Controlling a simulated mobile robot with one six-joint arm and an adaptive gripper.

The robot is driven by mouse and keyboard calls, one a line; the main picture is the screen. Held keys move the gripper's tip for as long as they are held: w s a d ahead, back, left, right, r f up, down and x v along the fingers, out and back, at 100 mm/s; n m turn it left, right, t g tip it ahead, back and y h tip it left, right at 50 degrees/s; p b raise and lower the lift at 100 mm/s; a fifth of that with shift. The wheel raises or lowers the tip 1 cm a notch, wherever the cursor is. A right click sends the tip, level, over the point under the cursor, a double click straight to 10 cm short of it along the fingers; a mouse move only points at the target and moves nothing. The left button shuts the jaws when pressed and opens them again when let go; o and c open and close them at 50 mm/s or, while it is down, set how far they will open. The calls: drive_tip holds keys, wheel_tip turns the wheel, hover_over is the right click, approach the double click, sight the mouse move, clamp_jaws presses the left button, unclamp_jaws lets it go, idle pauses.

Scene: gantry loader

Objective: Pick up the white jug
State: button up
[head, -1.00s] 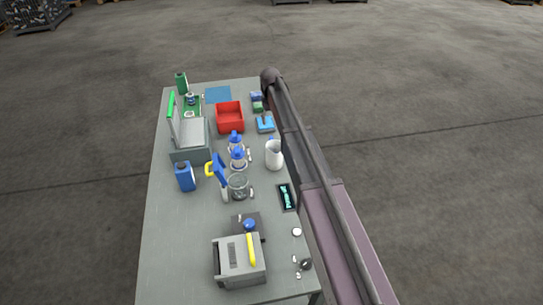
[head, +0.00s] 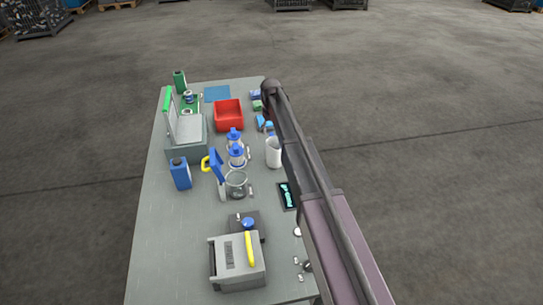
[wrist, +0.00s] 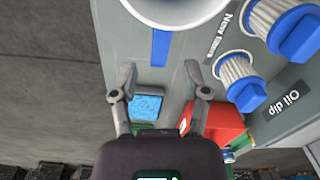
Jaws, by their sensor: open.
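The white jug (head: 273,153) stands upright near the right edge of the table in the head view, its right side partly covered by my arm. A blue strip on its far side looks like its handle. In the wrist view the jug's white round body (wrist: 178,8) is cut off by the top edge, with the blue handle (wrist: 160,47) below it. My gripper (wrist: 172,75) is open and empty, its fingertips spread just short of the handle and apart from it. In the head view the gripper is not clear behind my arm.
Two blue-topped containers (head: 236,155) stand left of the jug, with a glass vessel (head: 236,186) in front of them. A red bin (head: 228,115) is farther back; it shows below my right finger (wrist: 222,125). A dark display (head: 287,195) lies in front of the jug.

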drive_tip(key=shift+f+b, duration=0.3)
drive_tip(key=shift+f, duration=0.15)
drive_tip(key=shift+d+f+b, duration=0.1)
drive_tip(key=shift+f+b, duration=2.35)
clamp_jaws()
